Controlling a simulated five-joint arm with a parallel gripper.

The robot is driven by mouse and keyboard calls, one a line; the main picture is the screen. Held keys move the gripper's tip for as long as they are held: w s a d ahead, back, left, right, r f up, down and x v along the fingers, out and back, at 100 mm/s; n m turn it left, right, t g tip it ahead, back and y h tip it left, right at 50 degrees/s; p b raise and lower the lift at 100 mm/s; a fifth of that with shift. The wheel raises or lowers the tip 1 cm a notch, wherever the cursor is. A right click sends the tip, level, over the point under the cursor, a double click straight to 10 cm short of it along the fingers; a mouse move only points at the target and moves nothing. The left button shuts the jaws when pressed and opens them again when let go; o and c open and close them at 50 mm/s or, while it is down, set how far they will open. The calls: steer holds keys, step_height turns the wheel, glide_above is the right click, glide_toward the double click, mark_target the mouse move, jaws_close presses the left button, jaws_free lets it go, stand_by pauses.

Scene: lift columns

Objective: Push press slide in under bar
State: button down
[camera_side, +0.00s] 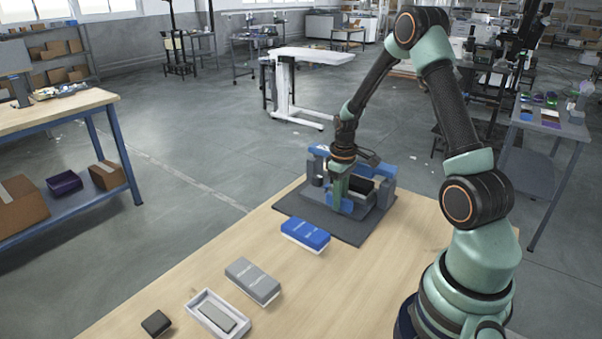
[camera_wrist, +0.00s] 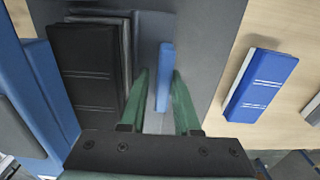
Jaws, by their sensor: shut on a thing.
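The press stands on a dark grey mat (camera_side: 341,230) at the far end of the table. Its blue and grey frame (camera_side: 386,170) shows behind my gripper, and a blue bar (camera_wrist: 38,95) runs along the left of the wrist view. A black block (camera_wrist: 84,68) with two pale lines lies on the grey slide (camera_wrist: 190,42), between the bar and my fingers. My gripper (camera_side: 343,203) points down at the press front, its green fingers shut on an upright blue tab (camera_wrist: 165,75) of the slide. Part of the slide is hidden by my gripper.
A blue box (camera_side: 306,234) lies just in front of the mat. Nearer are a grey box (camera_side: 252,281), a white tray (camera_side: 203,312) with a grey piece in it, and a small black block (camera_side: 156,323). Bare table lies between these and my base.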

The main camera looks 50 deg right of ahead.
steer(key=shift+d+f, duration=0.25)
steer(key=shift+d, duration=0.55)
steer(key=shift+d+f, duration=0.2)
steer(key=shift+d, duration=0.6)
steer(key=shift+s+d, duration=0.1)
steer(key=shift+d, duration=0.05)
steer(key=c, duration=0.9)
jaws_free()
steer(key=shift+d+r, duration=0.15)
steer(key=shift+r, duration=3.5)
